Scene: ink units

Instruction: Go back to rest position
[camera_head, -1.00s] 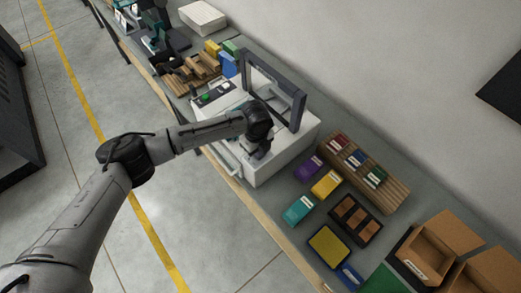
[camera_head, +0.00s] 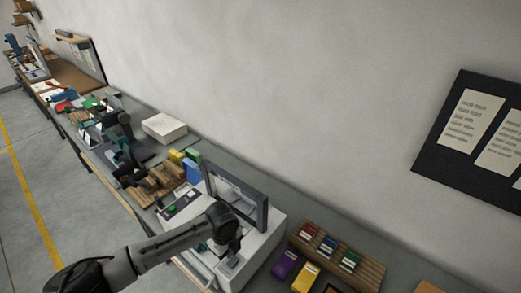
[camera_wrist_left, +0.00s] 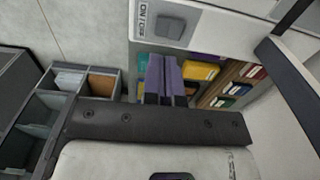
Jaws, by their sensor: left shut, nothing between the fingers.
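My left arm comes in from the lower left in the head view. Its gripper (camera_head: 230,263) points down at the front part of a white machine (camera_head: 264,243) with a dark upright frame. In the left wrist view, the two fingers (camera_wrist_left: 165,76) are together with nothing between them. They are just below the machine's labelled panel with a grey button (camera_wrist_left: 170,28) in that picture. I cannot tell whether they touch the machine. My right gripper is in neither view.
A wooden rack (camera_head: 337,260) with small coloured boxes stands right of the machine. A purple box (camera_head: 286,264) and a yellow box (camera_head: 306,277) lie in front of it. Wooden pieces (camera_head: 160,182) and a white box (camera_head: 164,128) lie farther left along the bench. A dark notice board (camera_head: 475,137) hangs on the wall.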

